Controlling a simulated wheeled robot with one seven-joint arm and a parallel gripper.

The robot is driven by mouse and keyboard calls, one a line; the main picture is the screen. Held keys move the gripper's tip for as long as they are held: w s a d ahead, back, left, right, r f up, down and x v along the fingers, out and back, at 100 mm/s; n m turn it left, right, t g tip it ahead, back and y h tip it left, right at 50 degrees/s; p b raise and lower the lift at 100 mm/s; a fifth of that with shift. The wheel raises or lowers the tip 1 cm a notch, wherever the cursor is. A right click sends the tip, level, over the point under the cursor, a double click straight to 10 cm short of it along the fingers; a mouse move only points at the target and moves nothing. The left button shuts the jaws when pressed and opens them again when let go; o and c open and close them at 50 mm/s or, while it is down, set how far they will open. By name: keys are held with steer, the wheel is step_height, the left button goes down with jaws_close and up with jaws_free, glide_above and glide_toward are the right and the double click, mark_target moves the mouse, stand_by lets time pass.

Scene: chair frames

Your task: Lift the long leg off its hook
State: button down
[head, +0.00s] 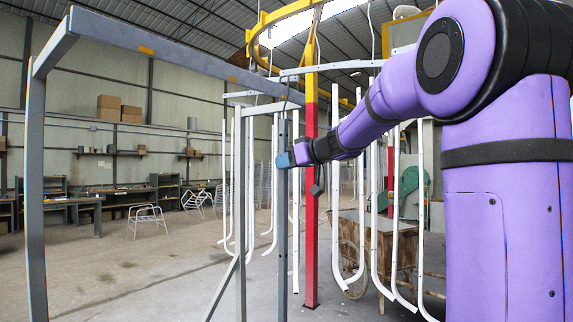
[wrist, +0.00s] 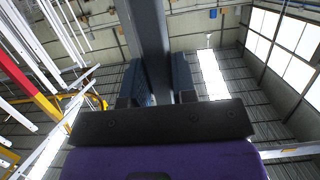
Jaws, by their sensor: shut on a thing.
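The long leg (head: 282,215) is a grey upright bar hanging below the right end of a grey overhead beam (head: 180,57) in the head view. My gripper (head: 287,157) is shut on its upper part. In the wrist view the leg (wrist: 148,35) runs between the two dark fingers of my gripper (wrist: 158,85). A thin dark wire-like hook (head: 285,104) shows at the leg's top; whether the leg still bears on it is too small to tell. The leg looks upright.
A grey post (head: 240,200) with a slanting brace stands just left of the leg. A red and yellow column (head: 311,200) stands close on its right. White bent tubes (head: 375,220) hang on both sides. Open floor (head: 130,265) lies to the left.

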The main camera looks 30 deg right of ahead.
steer(key=shift+s+d, duration=0.25)
steer(key=shift+s, duration=0.5)
steer(key=shift+s+d, duration=0.25)
steer(key=shift+s, duration=0.4)
stand_by(0.5)
steer(key=shift+v, duration=2.55)
steer(key=shift+f, duration=0.15)
